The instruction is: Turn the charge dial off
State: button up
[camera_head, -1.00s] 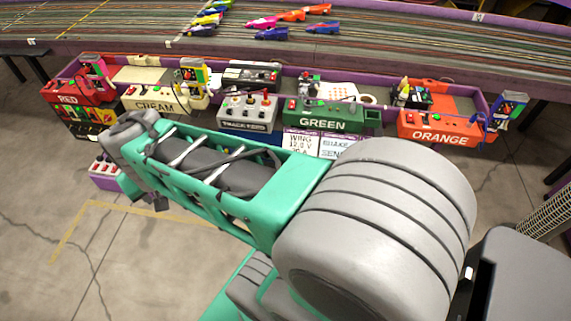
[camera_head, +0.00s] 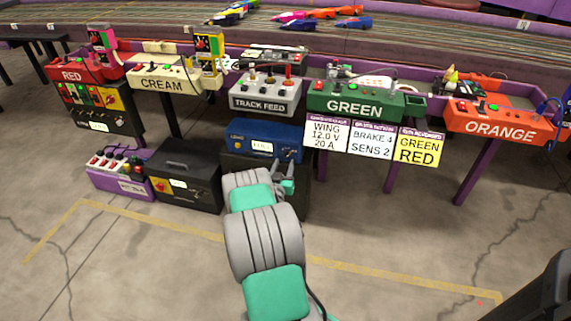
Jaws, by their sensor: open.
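I cannot make out which control is the charge dial; the small labels are too fine to read. A blue unit (camera_head: 270,137) with a lit display stands under the track feed box, on a black box (camera_head: 240,172). Another black box (camera_head: 188,178) with a small display and a red-and-yellow control (camera_head: 164,186) sits on the floor to its left. My gripper (camera_head: 284,170) is in front of the black box under the blue unit, open and seemingly empty. My arm hides much of that box's front.
A purple box (camera_head: 122,183) with several switches is on the floor at left. Red (camera_head: 80,70), cream (camera_head: 165,84), track feed (camera_head: 265,104), green (camera_head: 355,106) and orange (camera_head: 498,127) stations line the shelf. Purple legs stand at right.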

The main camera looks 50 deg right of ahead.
aim_at(286, 156)
jog(key=x, duration=0.3)
jog(key=shift+w+d, duration=0.2)
jog(key=shift+d, duration=0.1)
grip_shut()
dwell(0.3)
